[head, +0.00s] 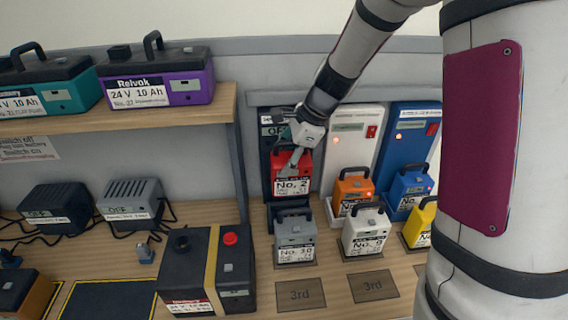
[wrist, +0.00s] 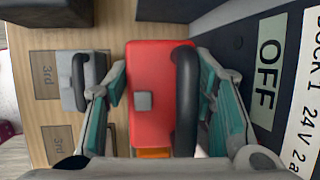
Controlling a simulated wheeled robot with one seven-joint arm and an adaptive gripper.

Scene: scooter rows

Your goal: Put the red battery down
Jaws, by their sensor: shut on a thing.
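The red battery (head: 291,177), marked No. 2, is upright in front of the dark dock (head: 264,150) at the left end of the dock row. My gripper (head: 295,155) is shut on the red battery from above. In the wrist view the red battery (wrist: 150,115) lies between the two teal-sided fingers of my gripper (wrist: 160,85), with its black handle toward the right finger. The dock's label reads OFF in the wrist view (wrist: 268,72). The battery's underside is hidden, so I cannot tell whether it rests in the dock.
A white battery (head: 366,232), an orange battery (head: 354,188) and a blue battery (head: 411,190) stand to the right. Two empty plates marked 3rd (head: 300,294) lie at the front. A shelf (head: 180,115) is at left.

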